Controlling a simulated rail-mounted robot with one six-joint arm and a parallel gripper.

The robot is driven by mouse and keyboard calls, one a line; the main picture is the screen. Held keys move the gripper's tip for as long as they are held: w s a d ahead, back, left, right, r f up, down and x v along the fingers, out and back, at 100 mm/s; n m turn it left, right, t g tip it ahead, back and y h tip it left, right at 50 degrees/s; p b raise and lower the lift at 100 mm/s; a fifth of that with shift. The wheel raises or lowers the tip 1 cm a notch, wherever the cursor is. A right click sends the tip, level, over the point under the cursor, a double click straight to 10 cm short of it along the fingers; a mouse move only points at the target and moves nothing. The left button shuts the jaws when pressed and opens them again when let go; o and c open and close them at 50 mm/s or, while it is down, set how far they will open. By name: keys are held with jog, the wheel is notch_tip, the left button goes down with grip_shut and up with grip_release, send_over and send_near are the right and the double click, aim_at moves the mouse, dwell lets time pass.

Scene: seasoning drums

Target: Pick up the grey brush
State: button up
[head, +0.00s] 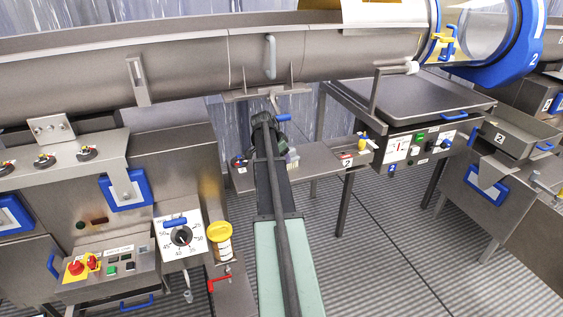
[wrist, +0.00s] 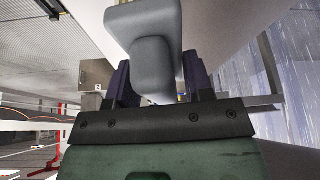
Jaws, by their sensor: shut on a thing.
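My gripper (wrist: 156,78) shows large in the wrist view, its two dark fingers on either side of a smooth grey thing that looks like the grey brush (wrist: 153,58). The fingers are shut on it. It has a rounded block near the fingers and a wider part running up out of the picture; no bristles can be made out. In the head view my gripper (head: 263,120) is at the end of my outstretched arm, below the long steel drum. The brush cannot be clearly made out there, and the fingertips are too small to tell.
The steel drum (head: 190,68) with a grey handle (head: 270,57) runs close above my gripper. A low steel shelf (head: 312,160) with small containers lies around the wrist. A control box (head: 182,237) and yellow jar (head: 219,240) stand left. Open floor (head: 370,240) lies right.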

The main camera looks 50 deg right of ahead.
jog(key=shift+s+p+v, duration=0.2)
jog(key=shift+p+v, duration=1.15)
jog(key=shift+v, duration=0.05)
jog(key=w+a+r+p, duration=0.2)
jog(key=a, duration=0.3)
jog(key=w+a+r+p, duration=0.3)
jog(key=a, duration=0.3)
